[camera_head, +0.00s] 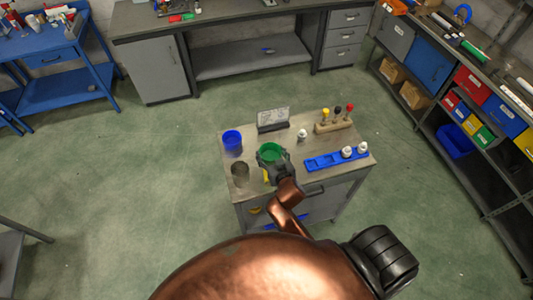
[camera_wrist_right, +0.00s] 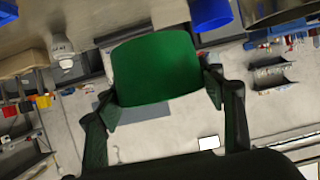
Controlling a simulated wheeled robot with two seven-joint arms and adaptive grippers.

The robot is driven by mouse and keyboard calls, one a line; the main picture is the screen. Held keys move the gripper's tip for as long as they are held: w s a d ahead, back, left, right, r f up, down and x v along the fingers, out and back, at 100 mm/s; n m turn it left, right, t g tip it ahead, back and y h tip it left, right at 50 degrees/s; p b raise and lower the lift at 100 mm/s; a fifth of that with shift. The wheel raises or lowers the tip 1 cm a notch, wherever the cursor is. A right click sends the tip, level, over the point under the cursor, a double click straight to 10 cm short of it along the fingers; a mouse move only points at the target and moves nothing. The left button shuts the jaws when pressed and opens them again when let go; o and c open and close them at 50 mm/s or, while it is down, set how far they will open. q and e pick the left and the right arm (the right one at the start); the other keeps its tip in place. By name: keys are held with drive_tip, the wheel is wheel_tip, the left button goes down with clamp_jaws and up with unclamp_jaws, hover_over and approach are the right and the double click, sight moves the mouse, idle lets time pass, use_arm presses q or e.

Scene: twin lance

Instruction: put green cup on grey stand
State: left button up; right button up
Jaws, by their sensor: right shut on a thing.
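The green cup (camera_head: 271,151) is at the front-middle of the small table, between the jaws of my right gripper (camera_head: 271,164). In the right wrist view the green cup (camera_wrist_right: 156,68) sits between the two fingers of my right gripper (camera_wrist_right: 160,100), which is shut on it. I cannot tell how high it is above the tabletop. A grey cylinder (camera_head: 240,181) stands at the table's left front, left of the cup; it may be the grey stand, but its shape is too small to be sure. My left gripper is not in view.
On the table (camera_head: 335,138), a blue cup (camera_head: 232,147) stands behind the grey cylinder. A white bottle (camera_head: 302,136), a blue rack (camera_head: 323,162) with white bottles, and a wooden holder (camera_head: 334,125) are to the right.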

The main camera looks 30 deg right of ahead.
sight(268, 152)
drive_tip(key=w+d+f, duration=0.1)
drive_tip(key=w+f, duration=0.1)
drive_tip(key=w+d+f, duration=0.1)
drive_tip(key=w+f, duration=0.1)
drive_tip(key=w+d+f, duration=0.1)
drive_tip(key=w+f, duration=0.1)
drive_tip(key=f, duration=0.1)
drive_tip(key=shift+w+b, duration=0.3)
drive_tip(key=shift+w, duration=0.05)
drive_tip(key=shift+f, duration=1.55)
drive_tip(key=shift+f, duration=0.1)
drive_tip(key=shift+f+b, duration=0.25)
drive_tip(key=shift+b, duration=0.1)
drive_tip(key=o, duration=1.1)
drive_tip(key=shift+r, duration=0.2)
drive_tip(key=shift+r+p, duration=0.3)
drive_tip(key=shift+p, duration=0.15)
drive_tip(key=v, duration=1.2)
drive_tip(key=shift+f, duration=0.2)
